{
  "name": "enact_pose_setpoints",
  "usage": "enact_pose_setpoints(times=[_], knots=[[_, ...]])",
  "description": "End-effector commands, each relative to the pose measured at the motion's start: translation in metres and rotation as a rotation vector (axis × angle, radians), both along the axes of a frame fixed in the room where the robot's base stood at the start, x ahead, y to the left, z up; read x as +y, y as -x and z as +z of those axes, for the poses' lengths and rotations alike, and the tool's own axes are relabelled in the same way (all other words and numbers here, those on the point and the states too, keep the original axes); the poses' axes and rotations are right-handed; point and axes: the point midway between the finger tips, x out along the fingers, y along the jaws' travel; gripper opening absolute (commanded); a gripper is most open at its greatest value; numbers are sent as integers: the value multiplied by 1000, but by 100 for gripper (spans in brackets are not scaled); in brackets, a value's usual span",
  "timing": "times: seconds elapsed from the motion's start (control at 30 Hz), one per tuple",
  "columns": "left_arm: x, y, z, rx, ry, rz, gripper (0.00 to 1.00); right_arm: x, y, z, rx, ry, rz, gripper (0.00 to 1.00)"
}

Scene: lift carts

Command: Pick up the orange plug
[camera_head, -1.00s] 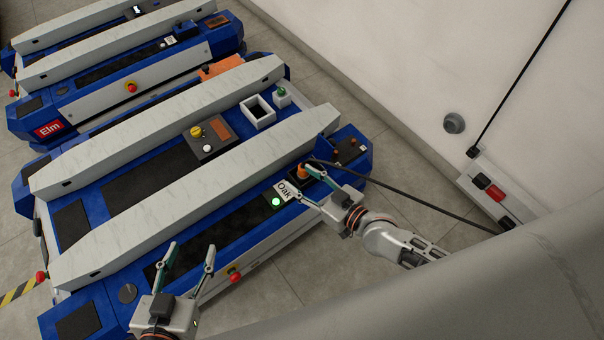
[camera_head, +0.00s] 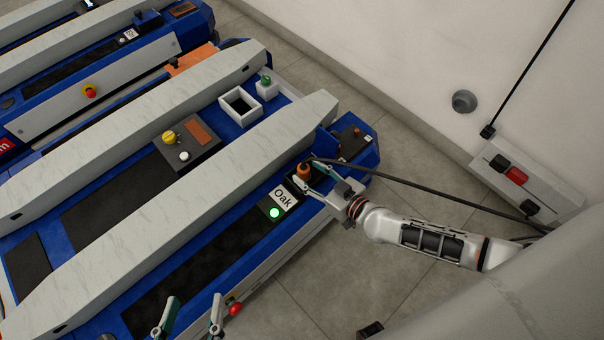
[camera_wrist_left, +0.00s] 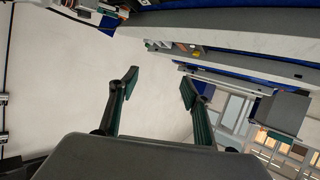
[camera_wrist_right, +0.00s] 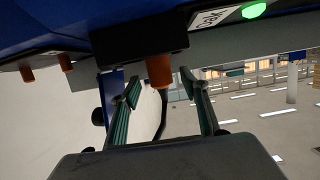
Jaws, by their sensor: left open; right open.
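The orange plug (camera_head: 304,170) sits in a dark socket block on the blue Oak cart (camera_head: 379,149), beside the Oak label and a lit green button. A black cable runs from it to the right. My right gripper (camera_head: 318,180) is open, with its fingers around the plug in the head view. In the right wrist view the plug (camera_wrist_right: 159,70) shows between and just beyond the open fingertips (camera_wrist_right: 158,88); I cannot tell whether they touch it. My left gripper (camera_head: 192,310) is open and empty at the bottom of the head view; its fingers also show in the left wrist view (camera_wrist_left: 158,88).
A wall box (camera_head: 530,185) with black and red connectors stands at the right, near the cable. Two orange pegs (camera_wrist_right: 45,68) hang beside the plug in the right wrist view. A second cart stands at the upper left. Bare floor lies right of the Oak cart.

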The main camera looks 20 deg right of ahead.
Motion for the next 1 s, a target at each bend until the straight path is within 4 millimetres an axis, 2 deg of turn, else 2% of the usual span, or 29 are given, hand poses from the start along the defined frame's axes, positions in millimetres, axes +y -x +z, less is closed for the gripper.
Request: enact_pose_setpoints(times=[0.03,0.1,0.3,0.5,0.53,0.6,0.7,1.0], knots=[[-6,6,-9,25,37,8,48,3,-1,-12,11,-1,-1,45],[-11,8,-11,35,74,19,48,6,-10,-14,11,0,0,45],[-19,9,-9,44,138,33,48,10,-25,-14,6,0,0,45],[-20,9,-7,41,140,34,48,11,-26,-12,3,0,1,45],[-20,9,-7,40,141,34,48,11,-26,-11,3,0,1,43],[-20,9,-7,40,140,34,48,10,-26,-11,3,0,1,24],[-20,8,-7,39,139,34,48,10,-26,-12,3,0,1,2],[-19,8,-7,38,137,34,48,10,-26,-11,3,1,0,2]])
